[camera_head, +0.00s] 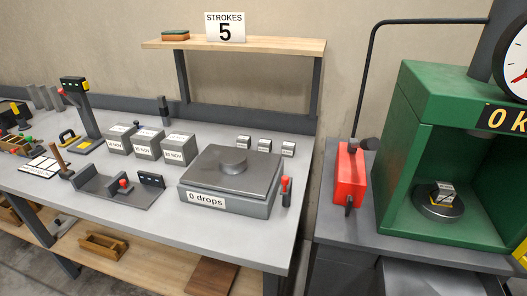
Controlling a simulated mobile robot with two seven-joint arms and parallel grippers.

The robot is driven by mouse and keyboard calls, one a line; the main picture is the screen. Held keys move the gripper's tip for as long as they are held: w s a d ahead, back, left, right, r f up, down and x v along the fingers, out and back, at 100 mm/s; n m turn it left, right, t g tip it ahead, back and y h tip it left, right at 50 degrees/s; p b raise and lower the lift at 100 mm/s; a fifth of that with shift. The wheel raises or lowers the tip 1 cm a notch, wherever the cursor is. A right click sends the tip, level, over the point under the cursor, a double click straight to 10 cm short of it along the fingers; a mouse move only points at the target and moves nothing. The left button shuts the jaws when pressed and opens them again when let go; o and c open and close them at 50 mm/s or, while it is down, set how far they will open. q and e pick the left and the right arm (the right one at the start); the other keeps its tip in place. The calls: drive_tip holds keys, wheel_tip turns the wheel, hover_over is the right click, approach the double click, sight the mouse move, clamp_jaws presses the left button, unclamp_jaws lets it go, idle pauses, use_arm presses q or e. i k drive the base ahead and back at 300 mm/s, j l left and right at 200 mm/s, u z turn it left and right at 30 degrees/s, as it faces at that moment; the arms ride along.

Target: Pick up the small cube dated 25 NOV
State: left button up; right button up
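Three small grey cubes stand in a row at the back of the grey bench: a left one (243,142), a middle one (264,146) and a right one (288,149). Each has a pale label, too small to read, so I cannot tell which is dated 25 NOV. Several larger grey cubes (179,148) stand to their left; their labels end in NOV, but the day is unclear. Another small cube (443,192) sits on the round platen inside the green press, its date unreadable. Neither of my grippers is in view.
A grey lidded box (229,181) reading "0 drops" stands in front of the small cubes. A red-handled tool (285,190) is at its right. A red pump box (349,173) and the green press (435,90) stand right. A shelf (270,45) with a "STROKES 5" sign is above.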

sight(441, 193)
drive_tip(key=z, duration=1.3)
drive_tip(key=i+l+u, duration=0.1)
drive_tip(key=l, duration=0.55)
drive_tip(key=i+l+u, duration=0.15)
drive_tip(key=l, duration=0.5)
drive_tip(key=i+l+u, duration=0.1)
drive_tip(key=i+l, duration=0.15)
drive_tip(key=l, duration=0.4)
drive_tip(key=i+l+u, duration=0.1)
drive_tip(key=l, duration=0.6)
drive_tip(key=l+u, duration=0.15)
drive_tip(key=l, duration=0.55)
drive_tip(key=i, duration=0.05)
